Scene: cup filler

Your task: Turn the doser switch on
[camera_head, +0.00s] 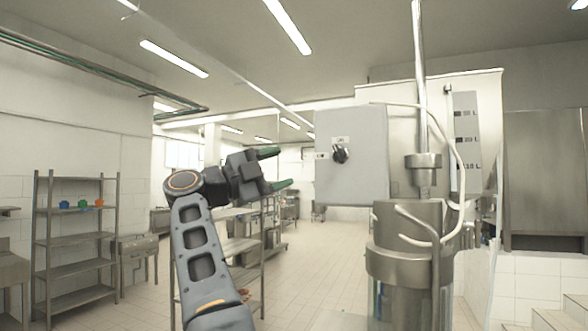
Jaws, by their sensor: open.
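The doser switch (340,154) is a small black rotary knob on the front of a grey control box (367,184). Small labels sit above it and to its left. I cannot read the knob's exact setting. My gripper (281,169) has green-tipped fingers, spread apart and empty. It is to the left of the box at about the knob's height, pointing right toward it. A gap shows between the fingertips and the knob in the picture.
A steel cylinder machine (407,250) with pipes stands below and right of the box. A pale tank (482,130) with level marks is behind. A metal shelf (75,240) with small coloured items stands at left. The tiled floor between is open.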

